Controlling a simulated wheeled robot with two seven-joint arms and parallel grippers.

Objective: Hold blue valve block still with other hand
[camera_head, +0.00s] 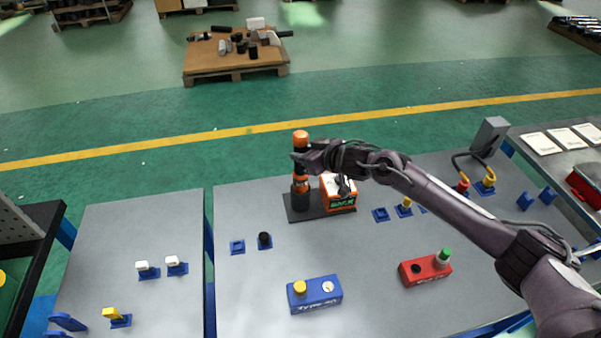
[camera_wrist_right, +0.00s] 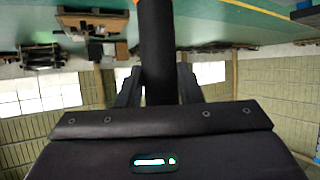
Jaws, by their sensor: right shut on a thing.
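The blue valve block (camera_head: 318,298) sits on the grey table near its front edge, with a yellow round knob on its left and a pale round dial on its right. Nothing touches it. My right gripper (camera_head: 303,158) is well behind it, shut on an upright black and orange tool (camera_head: 300,181). The tool's dark shaft shows between the fingers in the right wrist view (camera_wrist_right: 157,60). The tool is over a dark base plate (camera_head: 312,214); I cannot tell whether it rests there. My left gripper is not in view.
An orange box (camera_head: 340,204) stands on the base plate beside the tool. A red block (camera_head: 425,270) with a green knob is to the right of the valve block. Small blue holders (camera_head: 237,247) stand behind it. The table left of the valve block is clear.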

